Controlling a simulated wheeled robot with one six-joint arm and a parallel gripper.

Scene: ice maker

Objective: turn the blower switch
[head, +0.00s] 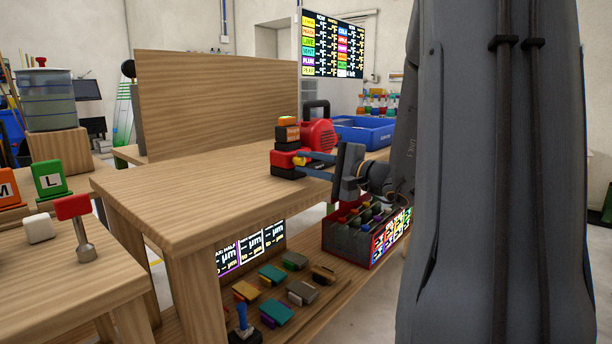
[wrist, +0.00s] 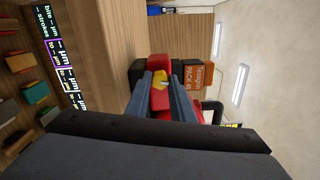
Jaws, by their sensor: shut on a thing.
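The red blower (head: 318,134) with a black handle stands near the far edge of the wooden table, beside a small stack with a red block (head: 285,158) and black and orange parts. My gripper (head: 303,162) reaches in from the right at this stack. In the wrist view, my gripper (wrist: 161,88) has its two blue-grey fingers on either side of a red piece with a yellow part (wrist: 159,80), which appears to be the switch. The fingers are shut on it. Its lower part and much of the blower are hidden by the fingers and gripper body.
An orange-labelled pack (wrist: 197,76) sits close to the fingers. A wooden panel (head: 215,100) stands behind the table (head: 190,195). A blue bin (head: 362,132) is beyond the blower. A divided box (head: 345,243) is on the lower shelf below my gripper. The near tabletop is clear.

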